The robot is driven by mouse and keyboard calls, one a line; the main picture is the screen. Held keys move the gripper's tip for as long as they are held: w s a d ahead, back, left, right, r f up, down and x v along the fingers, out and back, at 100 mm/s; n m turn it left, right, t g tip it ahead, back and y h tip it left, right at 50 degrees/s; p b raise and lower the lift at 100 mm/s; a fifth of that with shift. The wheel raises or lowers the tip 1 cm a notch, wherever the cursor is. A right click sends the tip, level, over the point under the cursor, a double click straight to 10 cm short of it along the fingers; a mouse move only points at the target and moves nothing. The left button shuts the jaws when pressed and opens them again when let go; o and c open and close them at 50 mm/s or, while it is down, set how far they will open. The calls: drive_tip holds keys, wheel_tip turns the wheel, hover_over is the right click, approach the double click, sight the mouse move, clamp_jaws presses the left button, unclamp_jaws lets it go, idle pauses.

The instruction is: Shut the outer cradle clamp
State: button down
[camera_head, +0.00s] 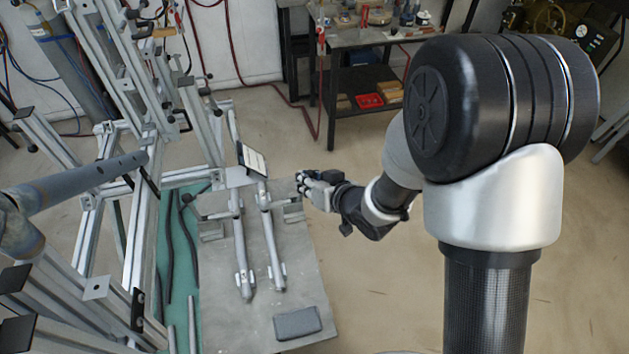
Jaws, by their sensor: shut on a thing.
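Two silver tubes, a left one (240,245) and a right one (271,240), lie side by side on a grey work board. My gripper (303,183) is at the board's right side, level with the upper part of the right tube. Its fingers point left and are shut at the outer cradle clamp (292,207), beside the right tube. The held part is small and mostly hidden by the fingers, and I cannot tell the angle of the clamp's arm. A similar clamp (211,226) stands left of the left tube.
A dark tablet-like panel (252,160) stands at the tubes' far end. A grey pad (298,323) lies at the board's near right. An aluminium frame (130,180) fills the left side. A workbench (365,75) stands at the back.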

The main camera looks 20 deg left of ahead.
drive_tip(key=shift+s+a+r+n+t+h+b, duration=0.1)
drive_tip(key=shift+s+a+n+t+h+b, duration=0.1)
drive_tip(key=shift+s+a+n+h+b, duration=0.45)
drive_tip(key=shift+s+a+n+t+h+b, duration=0.1)
drive_tip(key=shift+a+n+t+h+b, duration=0.25)
drive_tip(key=shift+b, duration=0.6)
drive_tip(key=c, duration=1.7)
unclamp_jaws()
drive_tip(key=shift+a, duration=0.15)
drive_tip(key=shift+r, duration=0.15)
drive_tip(key=v, duration=0.7)
drive_tip(key=shift+s+r, duration=0.1)
